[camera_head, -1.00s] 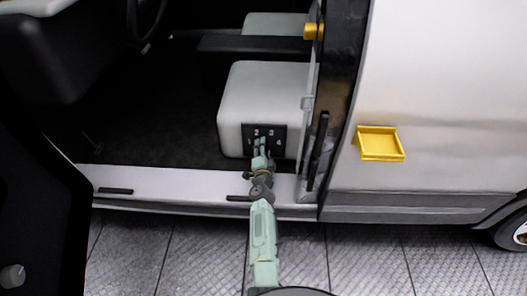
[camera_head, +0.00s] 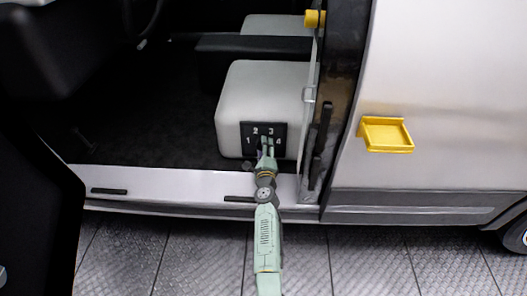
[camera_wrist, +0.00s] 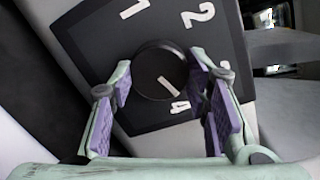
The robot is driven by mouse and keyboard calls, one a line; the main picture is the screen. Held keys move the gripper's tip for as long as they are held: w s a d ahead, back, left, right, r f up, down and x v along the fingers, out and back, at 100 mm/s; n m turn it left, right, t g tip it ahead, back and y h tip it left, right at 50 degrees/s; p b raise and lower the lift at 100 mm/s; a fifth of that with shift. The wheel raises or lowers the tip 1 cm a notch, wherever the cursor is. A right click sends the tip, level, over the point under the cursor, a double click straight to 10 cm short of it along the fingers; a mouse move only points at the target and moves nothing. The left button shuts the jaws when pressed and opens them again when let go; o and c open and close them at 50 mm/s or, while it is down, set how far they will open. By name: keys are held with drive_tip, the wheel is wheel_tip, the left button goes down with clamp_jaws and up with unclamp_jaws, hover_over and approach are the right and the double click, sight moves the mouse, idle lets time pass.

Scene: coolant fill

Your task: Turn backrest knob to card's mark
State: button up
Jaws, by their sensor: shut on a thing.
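The backrest knob (camera_wrist: 158,62) is a round black dial with a white pointer line, on a dark plate (camera_wrist: 110,45) with white numerals. In the wrist view the pointer slants down and right, roughly towards the 4. My gripper (camera_head: 266,142) reaches the plate there and hides the knob. In the wrist view its purple-padded fingers (camera_wrist: 160,72) are shut on the knob from both sides. I cannot make out a card.
The pale seat base (camera_head: 250,85) stands inside the van's open doorway. The door sill (camera_head: 165,183) runs below my arm. The dark door pillar (camera_head: 340,90) with its handle is close on the right. A yellow tray (camera_head: 387,135) is on the van's outer side.

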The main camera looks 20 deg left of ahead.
drive_tip(key=shift+m+b, duration=0.45)
drive_tip(key=shift+m, duration=0.65)
drive_tip(key=shift+r, duration=0.1)
drive_tip(key=o, duration=1.2)
wheel_tip(320, 180, up, 10)
drive_tip(key=shift+f, duration=0.1)
